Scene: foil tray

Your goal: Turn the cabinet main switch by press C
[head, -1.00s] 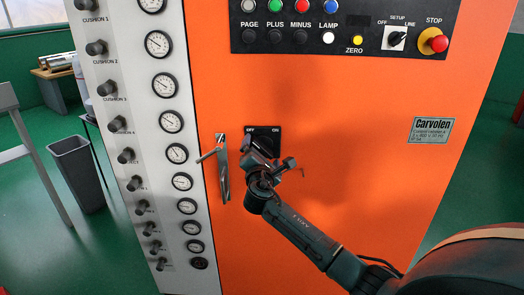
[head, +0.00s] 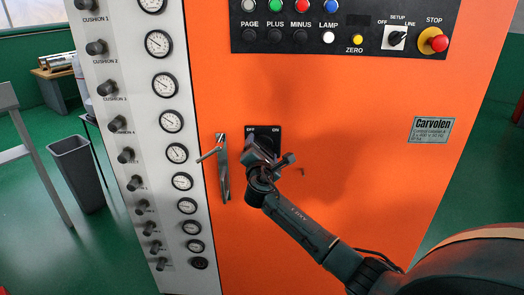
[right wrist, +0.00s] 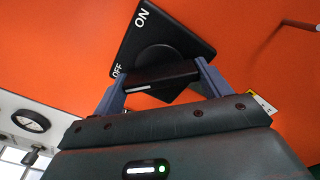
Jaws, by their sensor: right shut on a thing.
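The cabinet main switch (head: 277,138) is a black square plate marked OFF and ON on the orange cabinet front (head: 330,110). In the right wrist view the plate appears tilted (right wrist: 143,40), with a black knob (right wrist: 162,78) standing out from it. My right gripper (head: 262,152) is at the switch, in front of its lower part. In the right wrist view its two blue-grey fingers lie on either side of the knob, shut on it. The gripper hides most of the knob in the head view. My left gripper is not in view.
A metal door handle (head: 223,170) sticks out just left of the switch. Buttons and a red STOP button (head: 438,43) are on the black panel above. Gauges and black cushion knobs line the white strip at left. A grey bin (head: 77,172) stands on the green floor.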

